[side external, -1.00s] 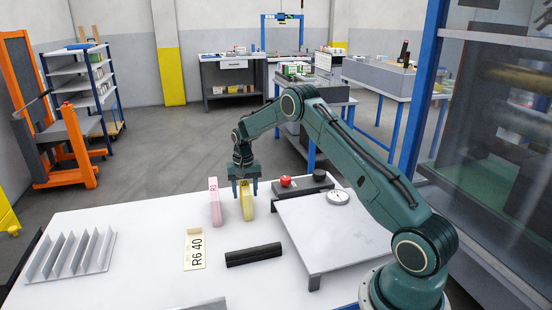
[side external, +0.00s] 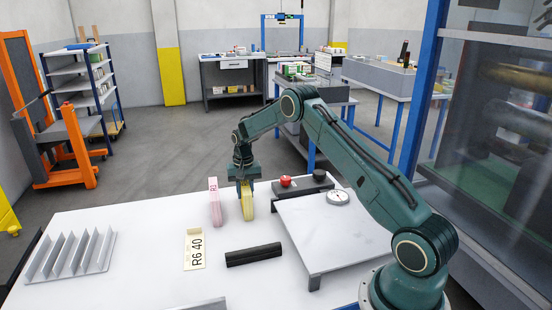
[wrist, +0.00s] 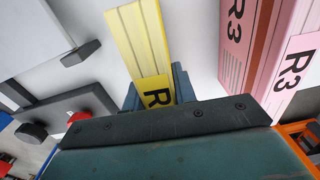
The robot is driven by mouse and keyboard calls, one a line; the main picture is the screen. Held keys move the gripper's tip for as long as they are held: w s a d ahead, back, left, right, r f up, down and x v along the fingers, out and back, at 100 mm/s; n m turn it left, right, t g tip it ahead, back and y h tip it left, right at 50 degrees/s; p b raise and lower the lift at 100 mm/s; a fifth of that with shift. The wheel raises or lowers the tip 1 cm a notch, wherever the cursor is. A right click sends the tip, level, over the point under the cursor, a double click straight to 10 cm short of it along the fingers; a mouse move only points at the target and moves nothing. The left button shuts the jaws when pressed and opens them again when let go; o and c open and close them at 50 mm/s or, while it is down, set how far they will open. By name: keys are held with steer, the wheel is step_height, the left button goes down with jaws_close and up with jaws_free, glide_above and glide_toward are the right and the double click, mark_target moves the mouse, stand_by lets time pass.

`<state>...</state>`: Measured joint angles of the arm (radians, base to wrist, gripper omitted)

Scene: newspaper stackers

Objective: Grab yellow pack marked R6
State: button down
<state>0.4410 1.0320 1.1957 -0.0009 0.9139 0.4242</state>
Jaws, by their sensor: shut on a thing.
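The yellow pack (side external: 248,206) stands upright on the white table, and my gripper (side external: 246,184) is over its top. In the wrist view my gripper (wrist: 155,92) has its fingers on both sides of the yellow pack (wrist: 137,38), shut on it. Its label shows an "R"; the rest is hidden by my gripper. In the side view the pack's foot appears to be at table level; I cannot tell whether it touches.
A pink pack (side external: 214,204) marked R3 stands close on the left. A box with a red button (side external: 286,181) is behind right.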

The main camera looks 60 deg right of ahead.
steer(key=shift+r, duration=0.15)
step_height(320, 180, up, 20)
stand_by(0.8)
steer(key=shift+a, duration=0.1)
stand_by(0.4)
